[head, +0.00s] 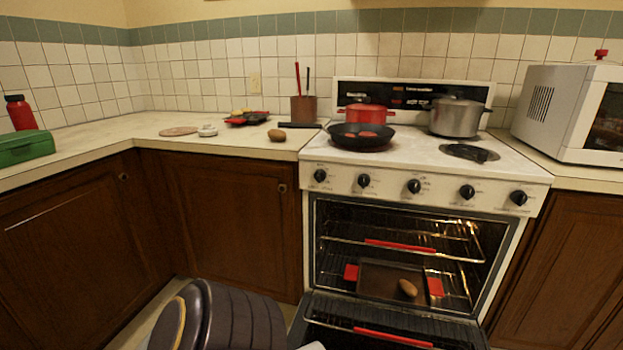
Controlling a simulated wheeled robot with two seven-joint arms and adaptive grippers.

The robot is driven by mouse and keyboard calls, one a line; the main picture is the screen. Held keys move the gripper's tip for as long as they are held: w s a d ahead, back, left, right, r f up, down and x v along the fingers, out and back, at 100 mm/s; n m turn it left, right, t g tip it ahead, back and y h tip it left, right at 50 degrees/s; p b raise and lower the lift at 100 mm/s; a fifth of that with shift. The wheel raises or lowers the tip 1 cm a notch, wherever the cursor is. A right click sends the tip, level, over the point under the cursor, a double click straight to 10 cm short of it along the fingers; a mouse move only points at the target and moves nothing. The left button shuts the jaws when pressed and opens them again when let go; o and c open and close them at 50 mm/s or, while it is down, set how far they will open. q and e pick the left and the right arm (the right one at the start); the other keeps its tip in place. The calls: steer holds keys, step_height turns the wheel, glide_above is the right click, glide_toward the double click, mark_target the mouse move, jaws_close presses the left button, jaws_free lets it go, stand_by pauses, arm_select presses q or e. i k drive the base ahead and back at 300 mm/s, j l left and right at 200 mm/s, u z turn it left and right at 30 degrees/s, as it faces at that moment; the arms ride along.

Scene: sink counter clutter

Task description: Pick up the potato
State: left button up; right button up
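A brown potato (277,135) lies on the counter just left of the stove. A second brown, potato-like item (408,287) lies on a dark baking tray (378,278) with red handles inside the open oven. Neither of my grippers can be made out in the head view, and nothing is seen touching either potato.
The oven door (390,330) is down, with racks above it. A black pan (361,143), red pot (366,113) and grey pot (456,116) stand on the stove. A utensil holder (304,109) stands behind the counter potato; a microwave (570,110) is at right.

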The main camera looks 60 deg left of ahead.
mark_target(275, 135)
steer(key=u, duration=2.35)
steer(key=k+j+z, duration=0.25)
steer(key=j+z, duration=0.25)
steer(key=j, duration=0.15)
steer(key=k+j+z, duration=0.1)
steer(key=j+z, duration=0.15)
steer(key=j, duration=0.15)
steer(key=k+j+z, duration=0.1)
steer(key=j+z, duration=0.15)
steer(key=i+j+z, duration=0.1)
steer(key=j+z, duration=0.3)
steer(key=j, duration=0.2)
steer(key=j+z, duration=0.35)
steer(key=j, duration=0.3)
